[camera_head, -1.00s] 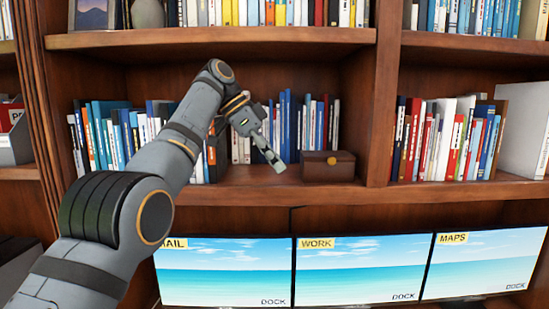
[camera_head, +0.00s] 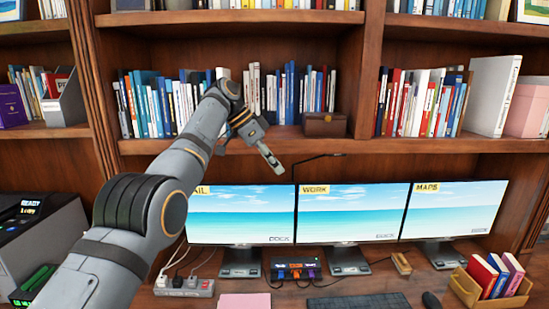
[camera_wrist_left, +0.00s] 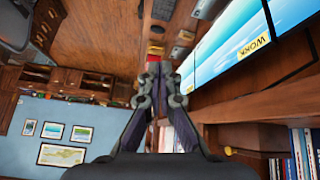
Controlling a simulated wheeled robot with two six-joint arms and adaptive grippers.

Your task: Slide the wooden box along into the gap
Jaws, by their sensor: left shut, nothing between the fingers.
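The wooden box (camera_head: 324,124), small and dark brown, sits at the right end of the middle shelf (camera_head: 180,146), close to the upright divider (camera_head: 368,80). Books stand behind and to the left of it. In the left wrist view the box (camera_wrist_left: 250,137) shows at the lower right with its yellow knob. My left gripper (camera_head: 268,157) is shut and empty. In the head view it appears left of the box and lower, over the shelf's front edge, apart from the box. My right gripper is not in view.
Upright books (camera_head: 160,105) line the shelf on the left. Three monitors (camera_head: 344,213) stand below it. A desk with a power strip (camera_head: 184,286), a keyboard (camera_head: 360,301) and a small book crate (camera_head: 490,287) lies under them. More books (camera_head: 420,100) fill the bay right of the divider.

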